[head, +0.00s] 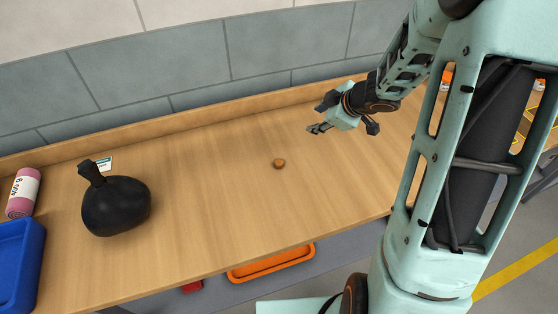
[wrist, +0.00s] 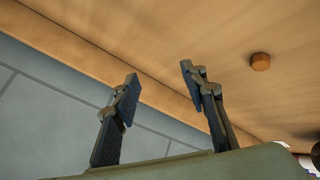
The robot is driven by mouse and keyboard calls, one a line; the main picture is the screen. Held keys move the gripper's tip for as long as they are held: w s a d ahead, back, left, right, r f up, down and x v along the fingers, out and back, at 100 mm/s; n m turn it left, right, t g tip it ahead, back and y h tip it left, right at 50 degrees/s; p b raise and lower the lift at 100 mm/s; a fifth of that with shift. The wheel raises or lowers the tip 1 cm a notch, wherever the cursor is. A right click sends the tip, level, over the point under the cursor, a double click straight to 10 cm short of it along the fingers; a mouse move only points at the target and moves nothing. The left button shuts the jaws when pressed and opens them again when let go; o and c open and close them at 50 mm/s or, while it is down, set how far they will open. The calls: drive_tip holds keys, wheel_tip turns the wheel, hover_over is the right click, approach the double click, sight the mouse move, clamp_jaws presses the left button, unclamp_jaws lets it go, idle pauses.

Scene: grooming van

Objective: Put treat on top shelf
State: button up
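A small round brown treat (head: 279,163) lies flat on the wooden worktop, near its middle in the head view. It also shows in the wrist view as a brown disc (wrist: 260,62), to the right of the fingers. My gripper (head: 314,128) is above the worktop, to the right of and behind the treat, and does not touch it. In the wrist view its two fingers (wrist: 158,88) stand apart with nothing between them. No top shelf can be made out in these views.
A black kettlebell-shaped object (head: 116,206) stands left on the worktop (head: 215,210), with a small card (head: 104,164) behind it. A pink roll (head: 23,192) and blue bin (head: 18,262) are at the far left. An orange tray (head: 272,264) sits below the front edge.

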sight(279, 161)
drive_tip(key=s+a+m+g+y, duration=0.2)
drive_tip(key=s+a+g+y, duration=0.15)
drive_tip(key=s, duration=0.85)
drive_tip(key=shift+t+y, duration=0.35)
drive_tip(key=x, duration=0.5)
drive_tip(key=shift+s+a+b, duration=0.1)
drive_tip(key=shift+a+b, duration=0.05)
drive_tip(key=shift+b, duration=0.15)
drive_tip(key=shift+b+x, duration=0.7)
drive_tip(key=shift+x, duration=2.3)
drive_tip(key=shift+d, duration=0.2)
drive_tip(key=shift+c, duration=0.3)
drive_tip(key=c, duration=0.8)
